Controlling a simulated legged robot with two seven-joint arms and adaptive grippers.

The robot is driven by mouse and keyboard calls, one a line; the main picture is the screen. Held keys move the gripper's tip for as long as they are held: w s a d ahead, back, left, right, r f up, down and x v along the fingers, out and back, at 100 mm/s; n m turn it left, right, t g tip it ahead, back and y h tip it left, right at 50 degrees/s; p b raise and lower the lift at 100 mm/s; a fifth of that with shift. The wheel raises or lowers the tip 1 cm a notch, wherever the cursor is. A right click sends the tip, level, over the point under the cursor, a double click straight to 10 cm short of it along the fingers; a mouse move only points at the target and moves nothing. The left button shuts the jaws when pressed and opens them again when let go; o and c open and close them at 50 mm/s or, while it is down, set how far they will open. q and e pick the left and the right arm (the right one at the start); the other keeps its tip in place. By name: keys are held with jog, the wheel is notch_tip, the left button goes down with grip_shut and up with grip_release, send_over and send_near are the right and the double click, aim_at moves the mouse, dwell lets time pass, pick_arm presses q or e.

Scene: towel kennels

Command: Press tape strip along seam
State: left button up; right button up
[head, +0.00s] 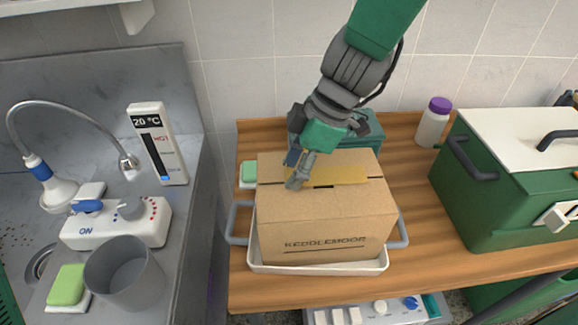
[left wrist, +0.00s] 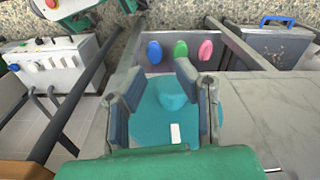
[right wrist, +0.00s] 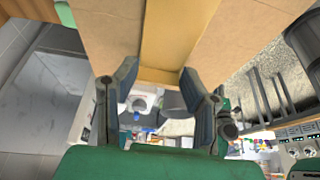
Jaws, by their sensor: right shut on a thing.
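A brown cardboard box (head: 325,218) stands in a white tray (head: 318,268) on the wooden counter. A yellow-tan tape strip (head: 342,175) lies across the middle of its top, over the dark seam (head: 267,184), which shows at both sides. My right gripper (head: 297,180) reaches down from above, its fingertips at the strip's left end, and is shut on the strip. In the right wrist view the strip (right wrist: 165,35) runs between the fingertips (right wrist: 155,73); the exact contact is unclear. My left gripper (left wrist: 158,70) is open, away from the box, above a teal shape.
A green cooler (head: 480,195) with a white lid and a purple-capped bottle (head: 433,122) stand to the right. A sink with a faucet (head: 70,110), a thermometer (head: 158,145) and a grey cup (head: 124,277) are on the left. A teal case (head: 362,135) is behind the box.

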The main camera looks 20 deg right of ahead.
pick_arm(q)
jog(key=shift+d+f, duration=0.1)
pick_arm(e)
jog(key=shift+d, duration=0.1)
jog(key=shift+s+a, duration=0.1)
jog(key=shift+a, duration=0.5)
pick_arm(q)
jog(key=shift+f+b, duration=0.3)
pick_arm(e)
jog(key=shift+d+f, duration=0.3)
jog(key=shift+d, duration=0.25)
pick_arm(q)
jog(key=shift+a+f, duration=0.1)
jog(key=shift+a, duration=0.1)
pick_arm(e)
jog(key=shift+a, duration=0.15)
jog(key=shift+a+f, duration=0.1)
jog(key=shift+a, duration=0.2)
pick_arm(q)
jog(key=shift+a+f, duration=0.15)
jog(key=shift+a, duration=0.1)
jog(key=shift+d, duration=0.1)
pick_arm(e)
jog(key=shift+d, duration=0.15)
jog(key=o, duration=0.8)
jog(key=shift+d, duration=0.1)
jog(key=shift+c, duration=0.2)
jog(key=o, duration=0.6)
jog(key=shift+c, duration=0.2)
